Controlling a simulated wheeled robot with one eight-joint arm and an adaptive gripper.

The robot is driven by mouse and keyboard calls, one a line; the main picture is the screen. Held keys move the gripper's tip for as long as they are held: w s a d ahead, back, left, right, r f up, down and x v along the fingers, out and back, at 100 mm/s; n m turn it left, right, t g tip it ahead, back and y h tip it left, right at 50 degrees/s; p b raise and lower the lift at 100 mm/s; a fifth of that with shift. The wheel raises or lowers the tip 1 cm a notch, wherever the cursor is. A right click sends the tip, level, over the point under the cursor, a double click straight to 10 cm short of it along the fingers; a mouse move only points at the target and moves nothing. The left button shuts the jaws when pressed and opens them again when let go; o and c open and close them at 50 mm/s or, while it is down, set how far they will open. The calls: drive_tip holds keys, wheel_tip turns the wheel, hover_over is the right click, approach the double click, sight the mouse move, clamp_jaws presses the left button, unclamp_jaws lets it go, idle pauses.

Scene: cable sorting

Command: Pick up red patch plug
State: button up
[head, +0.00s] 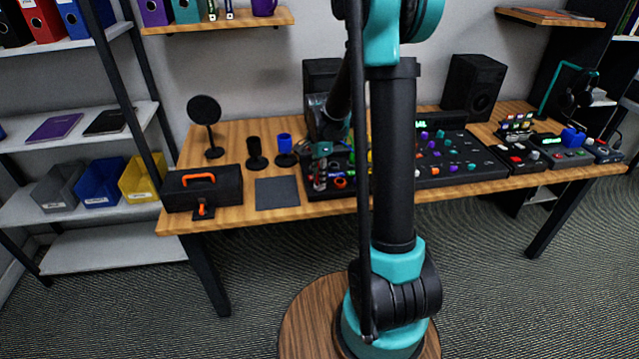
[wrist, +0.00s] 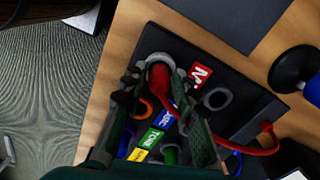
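The red patch plug (wrist: 158,76) stands at a grey ring-shaped socket near the end of the black panel (wrist: 225,65), seen from above in the wrist view. Its red cable (wrist: 250,151) bends away to the lower right. My gripper (wrist: 155,78) is open, with one finger on each side of the plug and a gap visible on the left side. Contact on the right side is hard to tell. In the head view my gripper (head: 320,172) is low over the left end of the panel, and the plug is not clear there.
Red, blue (wrist: 160,114), green and yellow labels lie on the panel beside other rings and plugs. In the head view a grey mat (head: 277,192), a black toolbox (head: 202,188) and a blue-topped stand (head: 285,148) are to the left. A mixer with knobs (head: 450,150) is to the right.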

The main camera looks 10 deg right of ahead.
clamp_jaws()
drive_tip(key=shift+r, duration=0.15)
